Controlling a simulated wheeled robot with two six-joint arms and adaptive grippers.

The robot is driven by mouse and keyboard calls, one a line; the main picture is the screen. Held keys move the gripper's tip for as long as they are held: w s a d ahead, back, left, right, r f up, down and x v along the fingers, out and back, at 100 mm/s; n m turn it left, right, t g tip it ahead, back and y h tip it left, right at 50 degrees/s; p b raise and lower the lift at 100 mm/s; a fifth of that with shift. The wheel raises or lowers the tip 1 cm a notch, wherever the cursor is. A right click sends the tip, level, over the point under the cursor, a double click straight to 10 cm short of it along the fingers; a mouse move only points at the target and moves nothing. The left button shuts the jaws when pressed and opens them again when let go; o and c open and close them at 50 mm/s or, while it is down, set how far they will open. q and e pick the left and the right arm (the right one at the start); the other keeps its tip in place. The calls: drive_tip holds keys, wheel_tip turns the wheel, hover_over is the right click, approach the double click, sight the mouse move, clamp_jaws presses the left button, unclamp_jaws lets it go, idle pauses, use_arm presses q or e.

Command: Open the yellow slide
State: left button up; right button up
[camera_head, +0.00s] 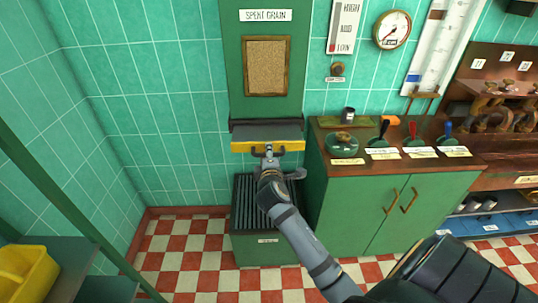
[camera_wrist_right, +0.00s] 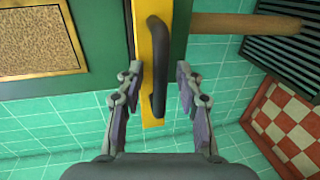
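The yellow slide (camera_head: 240,147) is a flat bar across the bottom of the green spent grain chute, under a grey lip. It also shows in the right wrist view (camera_wrist_right: 143,45), with a dark curved handle (camera_wrist_right: 157,62) on its face. My right gripper (camera_head: 268,153) is at the middle of the slide. In the right wrist view its fingers (camera_wrist_right: 158,72) are apart, one on each side of the handle, with visible gaps; I see no grip on it. My left gripper is not in view.
A slatted dark green bin (camera_head: 262,247) stands on the floor below the chute. To the right is a green cabinet (camera_head: 345,210) with levers on top. A yellow tub (camera_head: 25,272) is at lower left. Red and white floor (camera_head: 190,262) is clear left of the bin.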

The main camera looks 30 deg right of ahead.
drive_tip(key=v, duration=0.7)
drive_tip(key=shift+s, duration=0.1)
drive_tip(key=s+a+f+m+g+y, duration=0.1)
drive_tip(key=s+a+f+g+y, duration=0.1)
drive_tip(key=f, duration=1)
drive_tip(key=s+a+f+m+g+y, duration=0.1)
drive_tip(key=s+a+f+y, duration=0.1)
drive_tip(key=f, duration=0.9)
drive_tip(key=s+a+f+m+g+y, duration=0.1)
drive_tip(key=f+g, duration=0.1)
drive_tip(key=f, duration=1)
drive_tip(key=s+a+f+m+g+y, duration=0.1)
drive_tip(key=s+f+m+g, duration=0.1)
drive_tip(key=s+f, duration=0.8)
drive_tip(key=s+f+m+g, duration=0.1)
drive_tip(key=s+f, duration=0.3)
drive_tip(key=s, duration=0.4)
drive_tip(key=s+d+f+m+g+y, duration=0.1)
drive_tip(key=s+f+m+g, duration=0.1)
drive_tip(key=s+f, duration=0.3)
drive_tip(key=s+d+f+m+g, duration=0.1)
drive_tip(key=s+f, duration=0.4)
drive_tip(key=s, duration=0.8)
drive_tip(key=m+g, duration=0.1)
drive_tip(key=m, duration=0.1)
drive_tip(key=shift+m, duration=0.3)
drive_tip(key=shift+a, duration=0.1)
